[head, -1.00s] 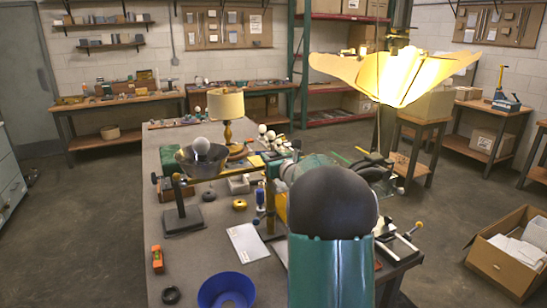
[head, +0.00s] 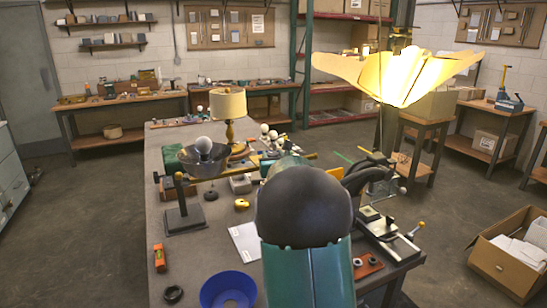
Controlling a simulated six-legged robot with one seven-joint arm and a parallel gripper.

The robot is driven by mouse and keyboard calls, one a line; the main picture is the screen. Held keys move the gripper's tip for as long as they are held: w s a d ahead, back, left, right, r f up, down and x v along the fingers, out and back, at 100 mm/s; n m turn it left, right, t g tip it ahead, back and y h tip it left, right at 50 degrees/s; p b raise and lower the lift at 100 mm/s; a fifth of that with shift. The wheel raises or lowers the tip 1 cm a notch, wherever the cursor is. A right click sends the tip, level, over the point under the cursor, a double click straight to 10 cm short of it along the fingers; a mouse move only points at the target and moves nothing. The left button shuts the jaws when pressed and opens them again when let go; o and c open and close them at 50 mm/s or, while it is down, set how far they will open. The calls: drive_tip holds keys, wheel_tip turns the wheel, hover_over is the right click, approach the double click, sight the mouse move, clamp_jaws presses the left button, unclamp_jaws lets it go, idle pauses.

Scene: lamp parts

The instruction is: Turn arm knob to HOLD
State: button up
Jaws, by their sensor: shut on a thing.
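A lamp stand with a dark square base (head: 185,219) stands upright on the left half of the workbench. A small yellowish knob (head: 179,176) tops its post, and a brass-coloured arm (head: 228,174) runs right from it until my own arm hides it. A dark metal shade (head: 203,160) with a white bulb (head: 204,144) sits by this arm. I cannot tell which part is the arm knob, and no HOLD mark is legible. My arm's green and black links fill the lower middle. My gripper is hidden behind them, so its jaws and what they touch do not show.
The grey workbench (head: 200,260) holds a blue bowl (head: 228,290), an orange level (head: 159,257), a black ring (head: 173,294) and a white sheet (head: 247,241). A lit table lamp (head: 228,105) stands behind. A glowing petal shade (head: 385,75) rises at right. The floor at left is clear.

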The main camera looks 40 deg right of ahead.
drive_tip(key=o, duration=1)
drive_tip(key=v, duration=1.3)
drive_tip(key=shift+s+a, duration=0.15)
drive_tip(key=shift+s, duration=0.2)
